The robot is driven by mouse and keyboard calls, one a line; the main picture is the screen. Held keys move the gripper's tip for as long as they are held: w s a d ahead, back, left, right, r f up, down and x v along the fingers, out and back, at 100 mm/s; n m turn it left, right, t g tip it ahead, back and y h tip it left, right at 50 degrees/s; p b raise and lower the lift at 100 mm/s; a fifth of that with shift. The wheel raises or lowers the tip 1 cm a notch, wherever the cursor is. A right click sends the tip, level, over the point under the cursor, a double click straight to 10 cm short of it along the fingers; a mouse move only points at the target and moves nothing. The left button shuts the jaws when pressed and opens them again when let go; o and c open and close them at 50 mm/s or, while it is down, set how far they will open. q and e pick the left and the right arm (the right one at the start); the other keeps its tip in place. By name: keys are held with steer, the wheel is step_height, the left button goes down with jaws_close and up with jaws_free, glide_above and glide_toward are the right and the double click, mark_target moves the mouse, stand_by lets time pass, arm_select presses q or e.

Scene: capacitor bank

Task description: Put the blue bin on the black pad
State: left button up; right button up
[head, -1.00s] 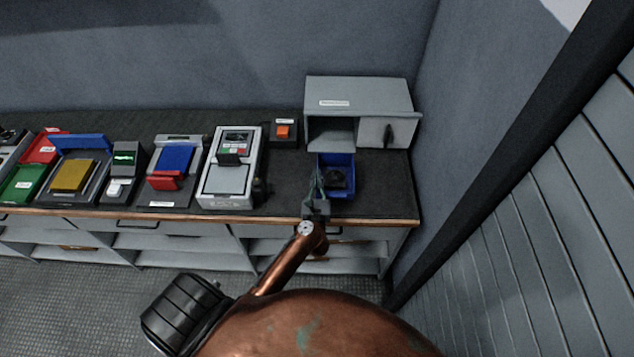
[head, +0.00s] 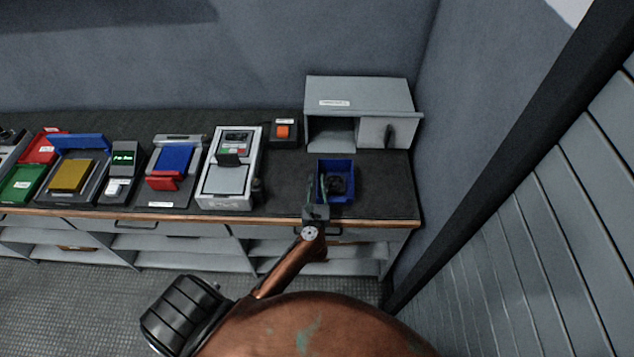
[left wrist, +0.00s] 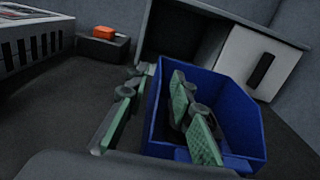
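The blue bin (head: 349,195) stands on the dark counter, in front of the grey cabinet's open compartment. It also shows large in the left wrist view (left wrist: 240,115). My left gripper (head: 318,190) is at the bin's left wall. In the left wrist view my left gripper (left wrist: 160,105) has one finger outside that wall and the other inside the bin, with visible gaps, so it looks open. A dark shape shows inside the bin; I cannot tell what it is. I cannot make out a separate black pad against the dark counter. My right gripper is not in view.
The grey cabinet (head: 360,95) stands behind the bin. A box with an orange button (head: 283,131) and a grey scale-like device (head: 230,180) are to the left. Bare dark counter (head: 385,190) lies right of the bin. A slatted wall stands at far right.

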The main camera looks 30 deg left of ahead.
arm_select(q)
steer(key=shift+r, duration=0.15)
steer(key=v, duration=1.2)
steer(key=shift+b, duration=0.4)
stand_by(0.7)
